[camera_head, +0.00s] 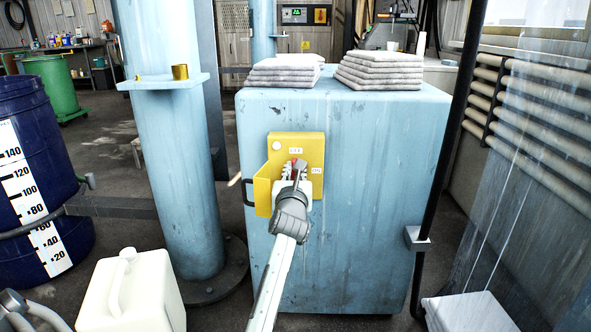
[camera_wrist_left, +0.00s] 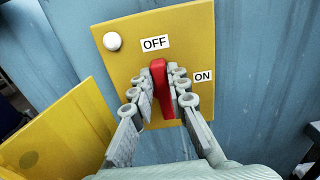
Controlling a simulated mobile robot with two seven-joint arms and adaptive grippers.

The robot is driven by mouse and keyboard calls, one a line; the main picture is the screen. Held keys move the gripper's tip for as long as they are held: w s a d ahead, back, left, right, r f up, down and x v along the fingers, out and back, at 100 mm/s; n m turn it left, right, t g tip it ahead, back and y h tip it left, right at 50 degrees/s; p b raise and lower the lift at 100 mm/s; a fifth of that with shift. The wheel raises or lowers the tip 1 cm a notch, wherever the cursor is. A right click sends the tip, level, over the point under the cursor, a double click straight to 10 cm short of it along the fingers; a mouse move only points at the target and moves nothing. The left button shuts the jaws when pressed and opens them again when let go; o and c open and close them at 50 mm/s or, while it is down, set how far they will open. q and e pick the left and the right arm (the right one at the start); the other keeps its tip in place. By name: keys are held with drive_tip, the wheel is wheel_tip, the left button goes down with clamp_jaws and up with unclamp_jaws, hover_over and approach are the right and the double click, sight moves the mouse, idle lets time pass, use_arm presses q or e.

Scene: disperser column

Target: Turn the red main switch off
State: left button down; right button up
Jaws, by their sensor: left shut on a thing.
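The red switch handle (camera_wrist_left: 160,90) is on a yellow panel (camera_wrist_left: 190,25) with a white OFF label above it and a white ON label to its right. The handle stands nearly upright, its top end just under the OFF label. My left gripper (camera_wrist_left: 160,92) is shut on the handle, one finger on each side. In the head view the panel (camera_head: 312,145) is on the front of a light blue cabinet (camera_head: 380,200), and my left gripper (camera_head: 294,172) covers most of the handle. My right gripper is not in view.
The yellow box's open cover (camera_head: 263,190) sticks out at the left of the panel, close to my gripper. A blue column (camera_head: 175,190) stands left of the cabinet. A white canister (camera_head: 150,295) and a dark blue drum (camera_head: 60,130) are at left.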

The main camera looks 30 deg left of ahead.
use_arm(q)
drive_tip(key=shift+f, duration=0.1)
drive_tip(key=c, duration=1.5)
unclamp_jaws()
drive_tip(key=shift+s+d, duration=0.1)
drive_tip(key=shift+s, duration=0.05)
drive_tip(key=v, duration=0.7)
drive_tip(key=shift+s+d, duration=0.1)
